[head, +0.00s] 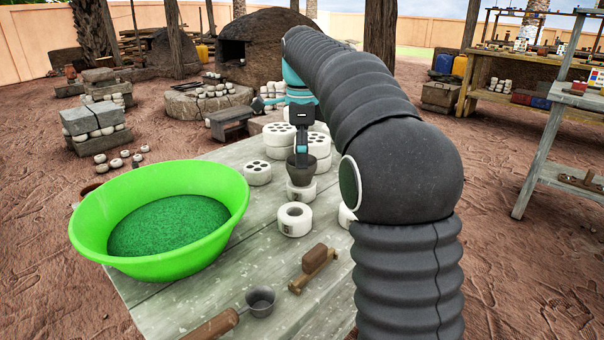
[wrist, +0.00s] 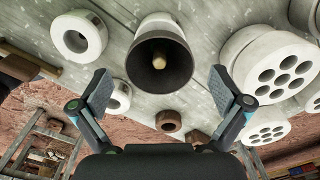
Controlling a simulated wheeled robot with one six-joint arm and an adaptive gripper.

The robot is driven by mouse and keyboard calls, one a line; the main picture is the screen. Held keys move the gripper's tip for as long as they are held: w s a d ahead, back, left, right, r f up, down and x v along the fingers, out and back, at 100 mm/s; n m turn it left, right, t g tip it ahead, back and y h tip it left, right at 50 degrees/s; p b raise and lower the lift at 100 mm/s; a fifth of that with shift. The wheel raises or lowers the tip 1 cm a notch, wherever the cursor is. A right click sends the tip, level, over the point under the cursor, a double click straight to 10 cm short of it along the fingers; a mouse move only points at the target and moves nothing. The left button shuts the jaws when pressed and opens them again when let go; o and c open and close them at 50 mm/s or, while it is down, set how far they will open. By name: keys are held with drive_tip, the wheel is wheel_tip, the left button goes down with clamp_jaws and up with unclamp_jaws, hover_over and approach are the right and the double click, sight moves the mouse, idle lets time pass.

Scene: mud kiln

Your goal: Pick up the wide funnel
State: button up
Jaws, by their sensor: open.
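The wide funnel, a dark grey flared cup (head: 301,172), sits mouth up on a white ring-shaped block (head: 301,192) on the table. It also shows in the wrist view (wrist: 160,75), with a light tan knob or stick inside its mouth. My gripper (head: 301,152) is right above the funnel in the head view. In the wrist view my gripper (wrist: 161,88) has its two fingers spread wide, with the funnel's rim between and beyond the tips. No finger seems to touch it. The exact gap in height is hard to tell.
A green basin (head: 230,215) holding green grains fills the table's left. A ladle (head: 260,301) and a wooden-handled tool (head: 314,268) lie near the front edge.

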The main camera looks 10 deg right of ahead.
drive_tip(key=shift+f, duration=1.55)
drive_tip(key=c, duration=0.9)
drive_tip(key=shift+o, duration=0.2)
drive_tip(key=shift+r, duration=0.1)
